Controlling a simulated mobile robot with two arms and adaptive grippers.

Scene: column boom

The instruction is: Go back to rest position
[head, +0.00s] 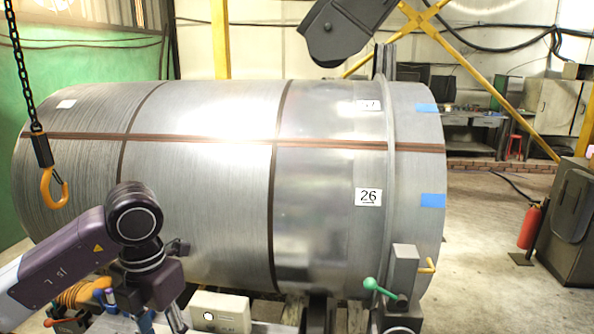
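My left arm comes in from the lower left, with its purple and black wrist in front of the large cylinder's lower left part. My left gripper (160,321) points down at the bottom edge of the head view. Two finger parts show, but the tips are cut off or hidden, so I cannot tell whether it is open or shut. I see nothing held in it. My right gripper is not in view.
A large metal cylinder (210,205) fills the middle. An orange hook (54,188) hangs on a chain at left. A dark boom head (340,30) is above. A green-knobbed lever (370,284) stands lower right. Orange cable and tools lie by my gripper. Open floor lies at right.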

